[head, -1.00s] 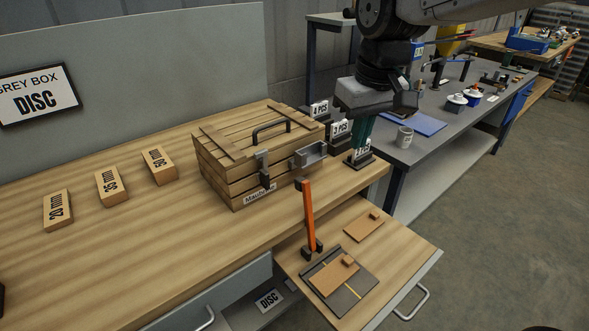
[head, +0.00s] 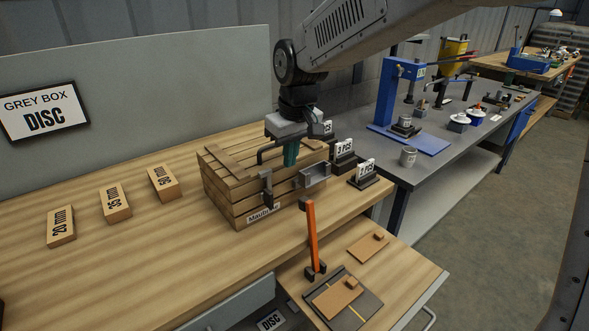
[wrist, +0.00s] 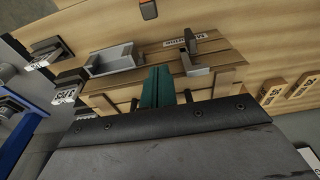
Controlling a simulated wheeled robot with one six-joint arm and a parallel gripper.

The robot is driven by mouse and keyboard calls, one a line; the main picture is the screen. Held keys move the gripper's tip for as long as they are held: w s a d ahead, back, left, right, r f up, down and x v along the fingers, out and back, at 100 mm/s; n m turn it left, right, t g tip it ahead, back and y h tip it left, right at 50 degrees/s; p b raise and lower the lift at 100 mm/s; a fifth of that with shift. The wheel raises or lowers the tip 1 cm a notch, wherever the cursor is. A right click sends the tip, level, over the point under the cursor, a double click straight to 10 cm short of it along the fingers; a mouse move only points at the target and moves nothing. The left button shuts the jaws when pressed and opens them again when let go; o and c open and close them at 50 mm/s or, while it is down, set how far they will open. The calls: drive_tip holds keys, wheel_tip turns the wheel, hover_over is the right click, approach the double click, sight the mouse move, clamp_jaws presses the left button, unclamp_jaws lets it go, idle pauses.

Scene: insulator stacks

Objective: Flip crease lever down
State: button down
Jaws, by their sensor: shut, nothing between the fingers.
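The crease lever (head: 312,238) is an orange bar with dark ends. It stands upright at the back left of the creasing board (head: 347,302) on the pull-out shelf. A small brown card piece (head: 338,297) with a block on it lies on that board. The lever's orange end also shows at the top edge of the wrist view (wrist: 148,9). My gripper (head: 290,160) has green fingers, shut and empty, pointing down over the wooden box lid, beside its dark handle. The fingers also show in the wrist view (wrist: 157,85). The lever is in front of my gripper, well apart from it.
The slatted wooden box (head: 235,205) has a latch (head: 267,188) and a grey metal tray (head: 313,175) at its front. Number signs (head: 366,172) stand to its right. Wooden blocks (head: 116,203) lie to the left. A second card (head: 368,247) lies on the shelf.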

wheel_tip(320, 180, down, 8)
drive_tip(key=s+d, duration=0.1)
drive_tip(key=s, duration=0.1)
drive_tip(key=shift+d, duration=0.2)
drive_tip(key=shift+s, duration=0.15)
idle(0.3)
